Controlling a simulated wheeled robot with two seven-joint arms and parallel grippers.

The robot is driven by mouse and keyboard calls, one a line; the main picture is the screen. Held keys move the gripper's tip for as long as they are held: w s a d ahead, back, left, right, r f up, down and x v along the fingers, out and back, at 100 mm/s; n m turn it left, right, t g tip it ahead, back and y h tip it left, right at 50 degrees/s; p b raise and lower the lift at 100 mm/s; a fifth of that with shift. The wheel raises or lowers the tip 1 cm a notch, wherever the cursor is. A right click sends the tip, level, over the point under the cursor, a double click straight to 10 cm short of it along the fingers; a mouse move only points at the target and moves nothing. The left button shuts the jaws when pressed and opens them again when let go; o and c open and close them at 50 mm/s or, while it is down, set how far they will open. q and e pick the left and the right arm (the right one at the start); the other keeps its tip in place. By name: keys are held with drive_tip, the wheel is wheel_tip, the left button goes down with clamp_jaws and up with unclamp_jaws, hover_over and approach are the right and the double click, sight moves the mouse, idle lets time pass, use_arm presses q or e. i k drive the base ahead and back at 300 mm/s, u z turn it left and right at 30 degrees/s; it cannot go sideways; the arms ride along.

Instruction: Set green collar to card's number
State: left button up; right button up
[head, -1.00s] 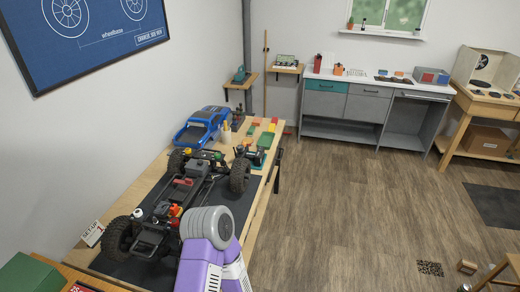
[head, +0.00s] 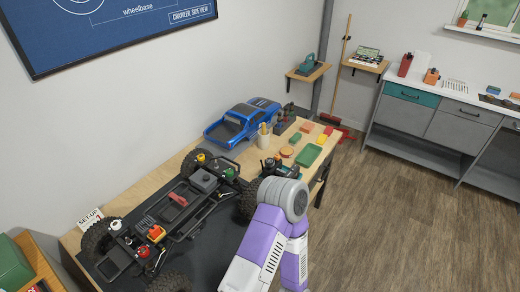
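The crawler chassis (head: 176,212) stands on the dark mat on the bench, without its body. A small green collar (head: 229,174) sits at its far right corner, close to the far right wheel. Its setting marks are too small to read. Yellow (head: 200,158), white (head: 115,225) and red (head: 143,252) collars sit at the other corners. The white set-up card (head: 90,219) leans at the bench's left edge; its number is too small to read surely now, but looks like 1 earlier. A purple arm of mine with a grey joint covers the bench's right side. Neither gripper shows.
A blue truck body (head: 243,122) stands at the bench's far end, beside a cream bottle (head: 263,136). A green tray (head: 308,155) and several coloured blocks lie at the right. A wooden crate edge with a green box (head: 12,262) is at lower left. Open floor lies right.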

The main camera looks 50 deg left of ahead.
sight(229, 174)
drive_tip(key=i, duration=1.15)
drive_tip(key=u, duration=2.05)
